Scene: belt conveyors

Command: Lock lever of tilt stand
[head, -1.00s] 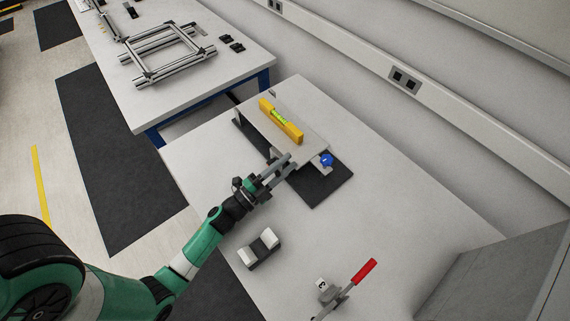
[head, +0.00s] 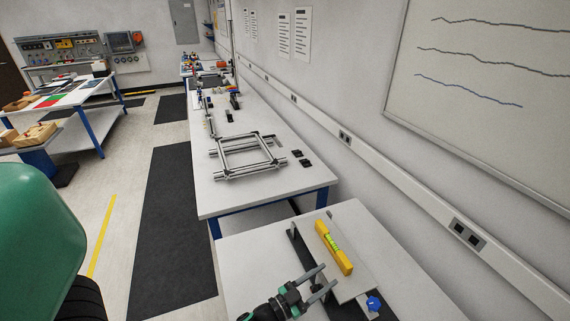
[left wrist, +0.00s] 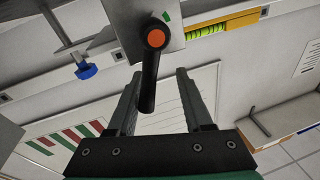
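The tilt stand (head: 352,290) is at the bottom of the head view, with a yellow spirit level (head: 333,247) on its plate and a blue knob (head: 373,303) at its near corner. The level (left wrist: 208,29) and knob (left wrist: 86,71) also show in the left wrist view. There the black lock lever (left wrist: 148,82) has an orange centre; its handle points down the picture, and a green mark is beside its pivot. My left gripper (left wrist: 158,73) is open, its fingers on either side of the handle; contact cannot be told. In the head view the gripper (head: 326,278) is beside the stand.
The stand's white table (head: 255,255) continues below the frame. A second table (head: 215,195) behind it holds an aluminium frame (head: 245,155) and small black parts (head: 302,158). A wall with a cable duct (head: 400,182) runs along the right.

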